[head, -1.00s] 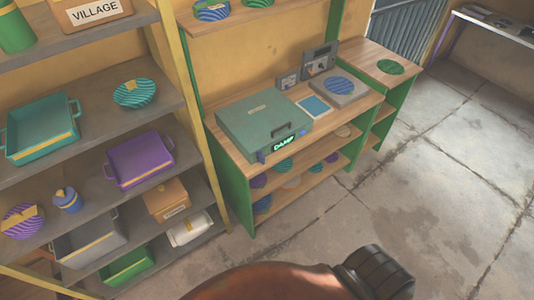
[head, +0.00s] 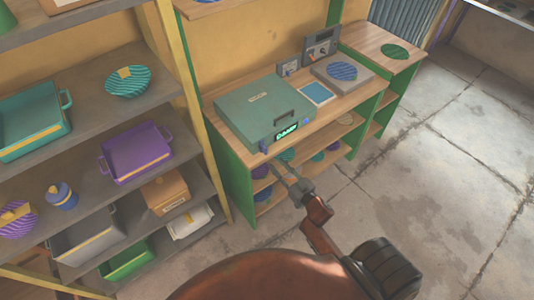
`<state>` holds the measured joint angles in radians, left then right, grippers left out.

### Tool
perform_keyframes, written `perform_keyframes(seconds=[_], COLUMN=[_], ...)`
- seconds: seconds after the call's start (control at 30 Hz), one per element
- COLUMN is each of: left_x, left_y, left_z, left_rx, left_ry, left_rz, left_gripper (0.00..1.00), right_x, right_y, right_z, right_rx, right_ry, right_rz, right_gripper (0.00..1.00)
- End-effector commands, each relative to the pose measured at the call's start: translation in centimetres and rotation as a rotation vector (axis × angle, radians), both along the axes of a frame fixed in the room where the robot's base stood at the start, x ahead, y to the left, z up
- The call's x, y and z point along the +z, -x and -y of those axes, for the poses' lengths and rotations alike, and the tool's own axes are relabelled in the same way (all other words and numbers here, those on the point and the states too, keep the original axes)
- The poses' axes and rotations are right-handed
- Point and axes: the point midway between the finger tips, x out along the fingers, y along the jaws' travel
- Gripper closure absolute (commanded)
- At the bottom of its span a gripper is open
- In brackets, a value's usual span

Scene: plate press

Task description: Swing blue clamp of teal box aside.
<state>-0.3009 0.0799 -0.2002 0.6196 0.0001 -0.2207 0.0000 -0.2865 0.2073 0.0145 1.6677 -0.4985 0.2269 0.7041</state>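The teal box (head: 258,108) sits shut on the wooden bench top, with a dark handle (head: 281,117) on its lid and a lit display (head: 287,131) on its front. A small blue clamp (head: 263,146) is at the left end of its front face. A small blue part (head: 307,121) shows at the right end; I cannot tell what it is. My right gripper (head: 283,168) is in front of the bench, below and apart from the box front, to the right of and below the blue clamp. Its fingers look spread and empty. My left gripper is not in view.
The wooden bench (head: 231,147) has green sides and lower shelves with bowls. A blue tablet (head: 317,93) and a grey plate stand (head: 352,86) are right of the box. A grey shelf (head: 160,97) with trays stands at left. The concrete floor (head: 440,170) at right is clear.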

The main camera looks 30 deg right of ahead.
Motion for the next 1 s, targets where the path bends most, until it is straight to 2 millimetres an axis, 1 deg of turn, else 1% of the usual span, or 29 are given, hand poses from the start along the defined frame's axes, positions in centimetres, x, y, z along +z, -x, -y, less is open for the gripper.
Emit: perform_keyframes(seconds=[0.03,0.07,0.17,0.27,0.4,0.6,0.73,0.97,1.0], left_x=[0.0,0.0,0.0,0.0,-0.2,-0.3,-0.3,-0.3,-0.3], left_y=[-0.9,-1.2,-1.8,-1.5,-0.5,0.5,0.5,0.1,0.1], left_z=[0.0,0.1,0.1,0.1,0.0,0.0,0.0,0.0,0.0], left_rx=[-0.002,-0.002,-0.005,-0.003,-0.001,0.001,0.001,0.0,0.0], left_ry=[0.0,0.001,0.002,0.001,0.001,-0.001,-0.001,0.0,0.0], left_rz=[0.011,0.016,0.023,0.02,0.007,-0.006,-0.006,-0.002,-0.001], left_gripper=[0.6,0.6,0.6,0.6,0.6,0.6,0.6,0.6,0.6], right_x=[1.1,1.6,2.1,2.1,2.0,1.9,1.9,1.9,1.9], right_y=[-0.2,-0.4,-1.3,-2.7,-5.0,-7.3,-7.9,-7.9,-7.9], right_z=[-0.1,-0.2,-0.3,-0.4,-0.6,-0.7,-0.8,-0.8,-0.8], right_rx=[0.006,0.009,0.012,0.012,0.011,0.01,0.01,0.01,0.01], right_ry=[0.001,0.001,-0.001,0.0,0.0,0.0,0.0,0.0,0.0], right_rz=[0.021,0.029,0.039,0.038,0.037,0.035,0.034,0.034,0.034], right_gripper=[0.72,0.72,0.72,0.72,0.72,0.72,0.72,0.72,0.74])
